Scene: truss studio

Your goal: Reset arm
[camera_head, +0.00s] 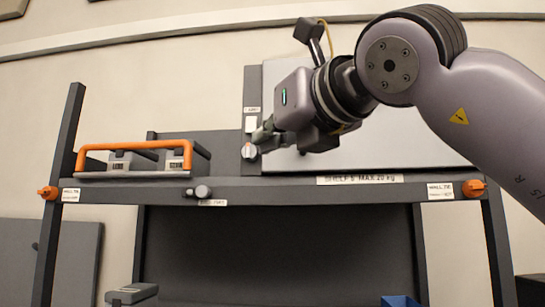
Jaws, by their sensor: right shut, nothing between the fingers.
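My right arm (480,85) reaches in from the right side. Its gripper (262,134) points left, in front of the white panel above the shelf. The fingers are shut with nothing between them. The fingertips are close to a small switch plate with a round knob (249,151); I cannot tell whether they touch it. My left gripper is not in view.
The dark shelf (260,188) spans the view between dark posts. An orange-handled tray (135,147) with grey boxes stands on its left. Orange knobs (474,188) sit at both ends. Below are a grey case (132,294) and a blue bin (400,301).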

